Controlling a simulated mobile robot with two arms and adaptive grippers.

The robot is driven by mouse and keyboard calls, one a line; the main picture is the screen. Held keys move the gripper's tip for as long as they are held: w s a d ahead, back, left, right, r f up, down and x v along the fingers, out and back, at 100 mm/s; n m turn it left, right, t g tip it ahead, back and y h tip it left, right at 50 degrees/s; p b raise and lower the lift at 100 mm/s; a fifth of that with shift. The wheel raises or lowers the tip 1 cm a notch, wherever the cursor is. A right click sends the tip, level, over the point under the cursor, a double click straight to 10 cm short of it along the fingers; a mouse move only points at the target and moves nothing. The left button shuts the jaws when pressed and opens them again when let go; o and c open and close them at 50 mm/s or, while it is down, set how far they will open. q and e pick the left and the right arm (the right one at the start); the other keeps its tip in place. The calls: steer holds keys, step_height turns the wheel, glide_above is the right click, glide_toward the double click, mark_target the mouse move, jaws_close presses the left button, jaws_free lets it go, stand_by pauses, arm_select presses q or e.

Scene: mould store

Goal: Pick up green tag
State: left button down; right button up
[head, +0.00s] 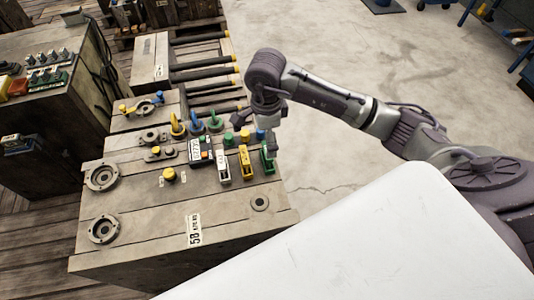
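The green tag (267,160) stands near the right end of the row of tags on the wooden mould block (135,212). A yellow tag (246,162) and a white-faced tag (223,167) stand to its left. My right gripper (271,146) points down right at the green tag and covers its upper part. The fingers are small and partly merge with the tag, so I cannot tell whether they are open, shut or touching it. My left gripper is not in view.
A dark device with a white label (200,151) and several coloured knobs (193,124) crowd the block near the tags. A yellow knob (169,174) and round metal rings (103,177) lie further left. The concrete floor (330,165) beyond the block is clear.

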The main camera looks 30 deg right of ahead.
step_height(320, 180, down, 3)
steer(key=shift+r, duration=0.1)
steer(key=f, duration=0.1)
steer(key=f+p, duration=0.1)
steer(key=f, duration=0.2)
steer(key=shift+w+d+f, duration=0.15)
steer(key=shift+w+d, duration=0.1)
steer(key=shift+d, duration=0.05)
steer(key=shift+f, duration=0.55)
steer(key=c, duration=1.2)
steer(key=shift+w+r, duration=0.1)
